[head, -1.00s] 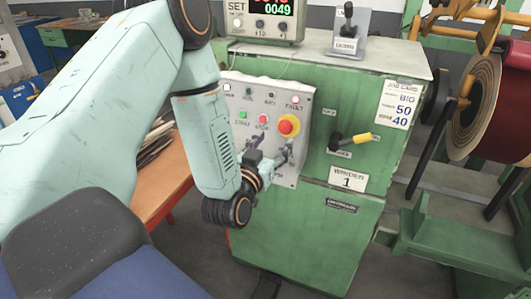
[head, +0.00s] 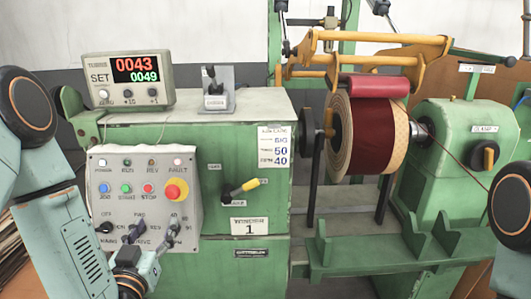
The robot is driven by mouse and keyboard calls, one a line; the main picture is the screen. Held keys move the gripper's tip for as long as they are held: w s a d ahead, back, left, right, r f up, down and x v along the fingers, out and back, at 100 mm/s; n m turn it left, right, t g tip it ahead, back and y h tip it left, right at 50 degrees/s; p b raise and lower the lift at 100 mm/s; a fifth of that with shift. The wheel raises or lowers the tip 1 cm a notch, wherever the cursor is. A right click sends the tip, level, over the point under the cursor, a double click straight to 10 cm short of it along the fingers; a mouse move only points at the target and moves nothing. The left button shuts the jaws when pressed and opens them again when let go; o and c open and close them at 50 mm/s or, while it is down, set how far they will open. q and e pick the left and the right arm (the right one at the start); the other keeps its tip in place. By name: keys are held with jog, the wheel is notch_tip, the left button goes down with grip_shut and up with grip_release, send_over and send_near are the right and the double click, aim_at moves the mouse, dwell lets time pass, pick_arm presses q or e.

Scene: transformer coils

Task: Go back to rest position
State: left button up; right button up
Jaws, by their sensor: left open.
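My left arm comes in along the left edge, and its gripper (head: 163,243) is at the lower knobs of the grey control panel (head: 118,165). The jaws are open, with nothing seen held in them. They are small and dark against the knobs, so I cannot tell whether they touch one. Part of my right arm (head: 509,215) shows at the right edge; its gripper is out of view.
The green winder cabinet (head: 270,222) carries a counter box (head: 128,80) reading 0043 over 0049, and a small joystick box (head: 215,88). A dark red coil (head: 362,135) sits between the cabinet and the green tailstock (head: 450,150).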

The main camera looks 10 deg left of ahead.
pick_arm(q)
jog(key=s+d+f+g+h, duration=0.3)
jog(key=f+g, duration=0.2)
jog(key=f, duration=0.6)
jog(key=s+d+f+g+b, duration=0.2)
jog(key=s+f+g+b, duration=0.1)
jog(key=s+f, duration=0.5)
jog(key=s+d+f+m+g+b, duration=0.1)
jog(key=s+d+f+g+b, duration=0.2)
jog(key=s+f+g, duration=0.2)
jog(key=s+d+f+m+g+h+b, duration=0.1)
jog(key=s+f+g+b, duration=0.3)
jog(key=s+f, duration=0.7)
jog(key=shift+s+d+f+g, duration=0.3)
jog(key=shift+s+d, duration=0.4)
